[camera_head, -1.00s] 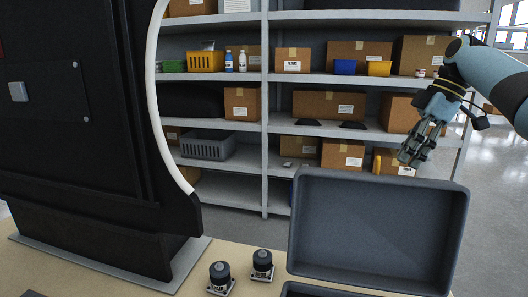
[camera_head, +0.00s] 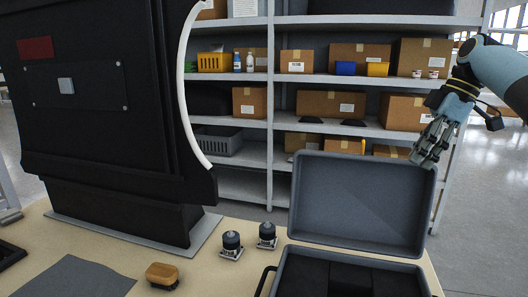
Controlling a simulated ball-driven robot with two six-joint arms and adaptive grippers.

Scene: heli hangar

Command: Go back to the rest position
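My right gripper (camera_head: 428,152) hangs in the air at the right, on the blue and black arm that comes in from the right edge. It points down and to the left, near the top right corner of the open case lid. Its fingers look close together, but I cannot make out the gap between them. I see nothing clearly held in it. My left gripper is not in view.
An open grey case (camera_head: 361,200) stands on the table (camera_head: 215,270). Two small black-topped parts (camera_head: 232,241) and a wooden-backed brush (camera_head: 162,274) lie left of it. A large black panel (camera_head: 95,110) rises at the left. Shelves (camera_head: 375,130) with boxes stand behind.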

